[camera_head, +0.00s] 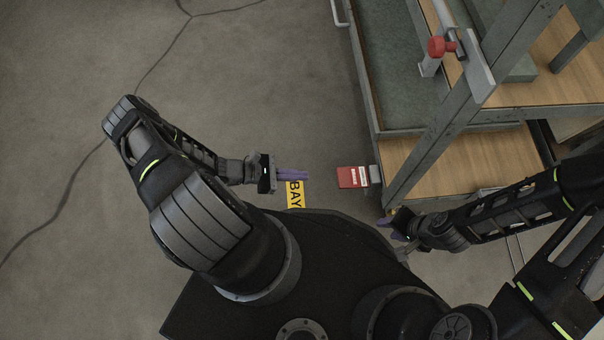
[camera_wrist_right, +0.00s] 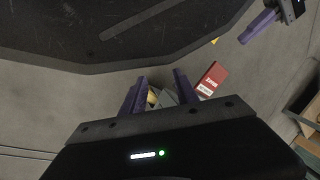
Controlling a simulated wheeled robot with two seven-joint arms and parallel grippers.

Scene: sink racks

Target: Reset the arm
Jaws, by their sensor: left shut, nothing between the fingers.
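My left gripper (camera_head: 292,175) has purple fingers held together, pointing right, with nothing between them. It is above the floor, beside the yellow BAY label, and also shows at the top right of the right wrist view (camera_wrist_right: 257,27). My right gripper (camera_head: 392,231) is low at the front right of my base, by the foot of the bench frame. In the right wrist view its two purple fingers (camera_wrist_right: 160,93) are apart. A grey and yellow thing (camera_wrist_right: 163,98) shows in the gap; I cannot tell whether the fingers touch it.
A yellow BAY label (camera_head: 295,194) and a red box (camera_head: 352,177) lie on the floor. A wood and green bench with a grey metal frame (camera_head: 478,100) and red knob (camera_head: 437,47) stands at right. Open floor with a dark cable lies to the left.

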